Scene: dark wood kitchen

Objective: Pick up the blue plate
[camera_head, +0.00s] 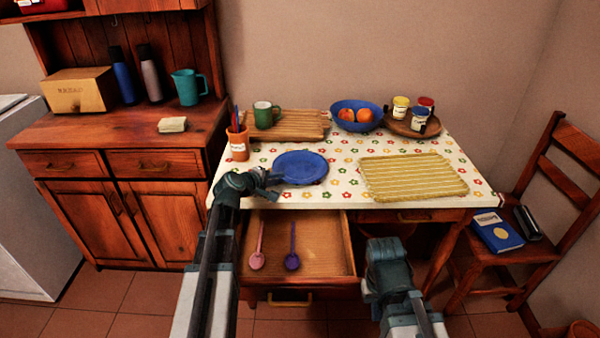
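The blue plate (301,167) lies flat on the flowered tablecloth, left of the table's middle and near its front edge. My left gripper (272,182) is at the plate's left rim, at about table height. Its fingers point right toward the rim, and I cannot tell whether they touch it or how far apart they are. My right gripper (388,244) is low in front of the table, to the right of the open drawer and away from the plate. Its fingertips are not clear.
The open drawer (318,250) below the plate holds a pink spoon (258,247) and a purple spoon (292,248). A striped yellow mat (412,177) lies right of the plate. Behind are an orange pen cup (238,144), a wooden board (297,127) and a blue fruit bowl (357,116).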

